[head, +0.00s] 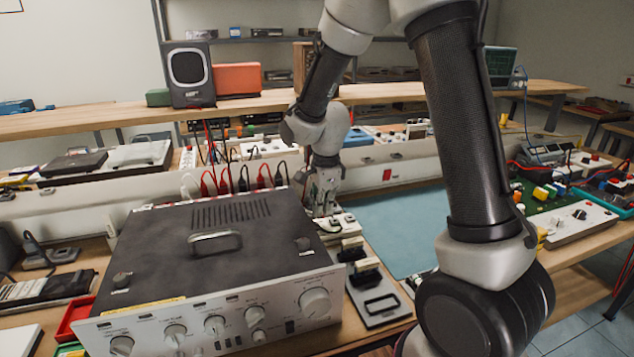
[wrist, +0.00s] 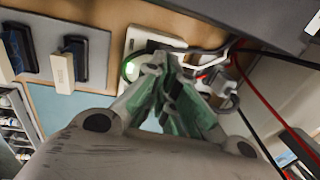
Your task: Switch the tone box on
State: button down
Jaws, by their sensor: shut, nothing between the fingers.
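A large dark box with a silver front panel of knobs (head: 205,245) stands on the bench; no label in view tells me whether it is the tone box. My gripper (head: 322,208) points down beside its back right corner.
Red and black leads (head: 225,180) run behind the box. A blue mat (head: 410,230) lies clear to the right. A speaker (head: 189,72) stands on the upper shelf.

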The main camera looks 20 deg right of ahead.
notch_tip(320, 180, up, 10)
jog(key=shift+w+r, duration=0.25)
jog(key=shift+w, duration=0.05)
jog(key=shift+a, duration=0.1)
dwell(0.3)
